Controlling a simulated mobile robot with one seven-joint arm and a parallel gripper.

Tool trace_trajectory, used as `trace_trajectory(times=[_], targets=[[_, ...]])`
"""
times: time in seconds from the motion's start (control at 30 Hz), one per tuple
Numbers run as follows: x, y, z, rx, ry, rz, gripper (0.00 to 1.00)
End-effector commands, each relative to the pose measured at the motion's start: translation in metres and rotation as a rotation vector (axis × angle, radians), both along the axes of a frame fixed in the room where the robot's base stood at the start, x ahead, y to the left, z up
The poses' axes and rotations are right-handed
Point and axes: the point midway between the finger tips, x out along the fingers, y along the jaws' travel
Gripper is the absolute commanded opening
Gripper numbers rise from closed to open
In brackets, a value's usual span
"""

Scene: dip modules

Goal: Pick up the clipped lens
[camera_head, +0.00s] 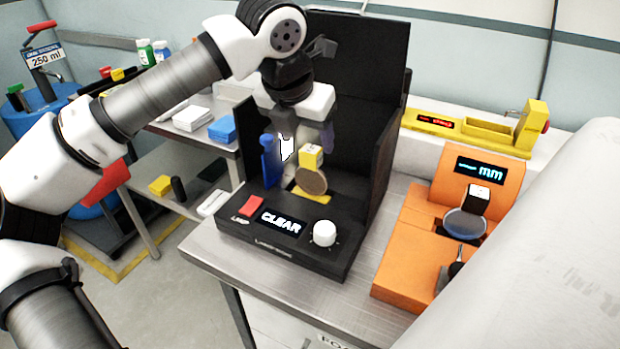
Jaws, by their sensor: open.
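Two lenses held in clips show. A round brownish lens (311,181) hangs below a yellow clip block (311,156) inside the black device (275,247) with the CLEAR display. A bluish lens (464,224) sits under a white-topped dark clip (478,199) on the orange device (420,245) with the mm display. My gripper (298,143) is open and points down inside the black device, above and slightly left of the yellow-clipped lens. It appears apart from it, though the gap is hard to judge. The fingers are partly hidden against the dark panels.
A blue upright piece (268,160) stands left of the yellow-clipped lens. Tall black panels (376,60) close the device's back and right. A red button (251,206) and white knob (324,233) are on its front. A yellow holder (488,132) stands behind the orange device.

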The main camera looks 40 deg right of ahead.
Motion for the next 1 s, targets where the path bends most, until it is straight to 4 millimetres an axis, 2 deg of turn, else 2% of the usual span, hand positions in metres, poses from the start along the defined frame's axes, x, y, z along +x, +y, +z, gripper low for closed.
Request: trace_trajectory(times=[0.17, 0.43, 0.77, 1.0], targets=[[0.001, -0.004, -0.01, 0.0, 0.002, -0.001, 0.63], [0.004, -0.015, -0.047, 0.0, 0.003, -0.001, 0.63], [0.005, -0.018, -0.055, -0.001, 0.0, 0.0, 0.63], [0.005, -0.018, -0.054, -0.001, 0.0, 0.0, 0.31]])
